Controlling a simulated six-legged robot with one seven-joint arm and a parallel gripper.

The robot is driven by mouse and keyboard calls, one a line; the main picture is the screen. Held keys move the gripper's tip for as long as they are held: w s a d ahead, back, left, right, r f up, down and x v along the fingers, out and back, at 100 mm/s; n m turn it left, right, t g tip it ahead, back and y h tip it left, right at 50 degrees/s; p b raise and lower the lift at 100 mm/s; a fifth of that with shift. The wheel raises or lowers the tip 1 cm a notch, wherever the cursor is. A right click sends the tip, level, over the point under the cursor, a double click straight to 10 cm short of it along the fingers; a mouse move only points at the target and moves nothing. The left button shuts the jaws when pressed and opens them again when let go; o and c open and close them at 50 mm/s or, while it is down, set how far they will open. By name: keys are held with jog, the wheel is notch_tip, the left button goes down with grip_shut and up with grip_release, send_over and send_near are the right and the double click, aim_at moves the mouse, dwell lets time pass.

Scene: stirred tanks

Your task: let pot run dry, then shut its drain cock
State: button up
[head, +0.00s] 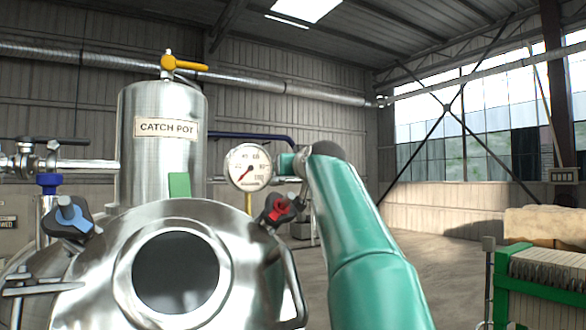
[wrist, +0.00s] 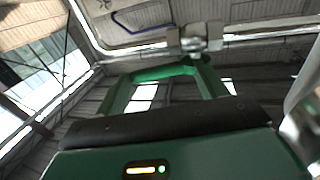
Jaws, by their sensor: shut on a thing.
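The catch pot (head: 160,165) is an upright steel cylinder, labelled "CATCH POT", behind a domed steel vessel in the head view. My green arm (head: 360,235) rises right of the vessel and bends left behind the round dial gauge (head: 249,167). In the wrist view the green fingers of my gripper (wrist: 190,60) come together at a small metal fitting (wrist: 202,45) on a pipe, apparently the drain cock. The gripper is shut on it. The cock's handle position and any flow from the pot cannot be made out. The gauge needle points to the lower left.
The domed vessel (head: 110,245) with a round dark port fills the lower left. A blue-handled clamp (head: 72,217) and a red-handled one (head: 278,209) stand on its rim. A yellow handle (head: 180,64) tops the pot. A green-framed plate stack (head: 540,280) stands lower right; floor between is clear.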

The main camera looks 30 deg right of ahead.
dwell(0.3)
jog(key=o, duration=1.4)
